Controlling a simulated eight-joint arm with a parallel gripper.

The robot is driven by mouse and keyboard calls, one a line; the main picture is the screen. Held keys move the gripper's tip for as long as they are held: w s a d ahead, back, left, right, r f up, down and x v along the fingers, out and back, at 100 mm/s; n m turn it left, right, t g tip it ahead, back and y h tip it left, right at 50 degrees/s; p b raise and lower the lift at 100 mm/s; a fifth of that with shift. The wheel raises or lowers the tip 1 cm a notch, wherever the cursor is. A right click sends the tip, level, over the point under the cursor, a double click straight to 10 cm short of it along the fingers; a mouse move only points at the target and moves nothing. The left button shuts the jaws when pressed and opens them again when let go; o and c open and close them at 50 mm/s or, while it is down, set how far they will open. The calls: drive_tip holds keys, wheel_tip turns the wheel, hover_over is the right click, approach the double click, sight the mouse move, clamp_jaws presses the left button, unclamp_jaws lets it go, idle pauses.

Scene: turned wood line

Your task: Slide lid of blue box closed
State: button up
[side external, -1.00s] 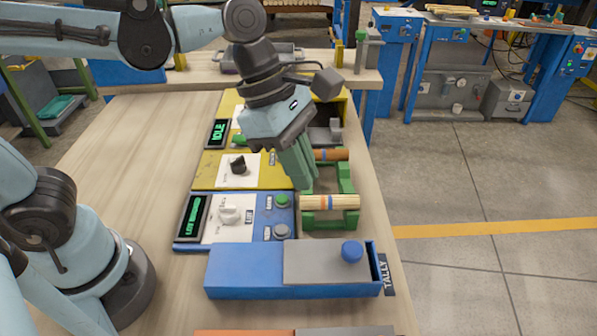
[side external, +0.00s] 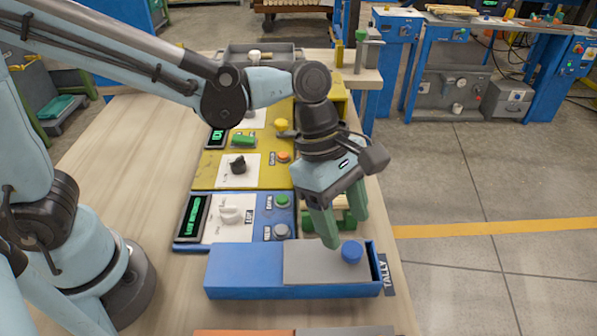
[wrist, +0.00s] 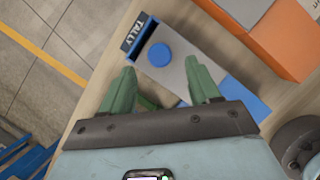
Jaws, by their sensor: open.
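The blue box (side external: 240,272) lies near the front of the bench, with a "TALLY" label at its right end. Its grey sliding lid (side external: 315,266) covers the right part of the top and carries a round blue knob (side external: 352,251). A narrow dark gap shows at the box's right end. My gripper (side external: 345,232) is open and empty, pointing down just behind and above the lid. In the wrist view, the knob (wrist: 160,54) and lid (wrist: 172,75) lie ahead of my two spread green fingers (wrist: 162,88). The fingers appear apart from the knob.
A blue panel (side external: 240,218) with buttons and a white dial sits behind the box, and a yellow panel (side external: 220,172) beyond it. A green cradle (side external: 312,222) is partly hidden behind my fingers. An orange and grey box (wrist: 275,40) lies in front.

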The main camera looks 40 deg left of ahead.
sight(351, 247)
drive_tip(key=shift+x, duration=2.05)
clamp_jaws()
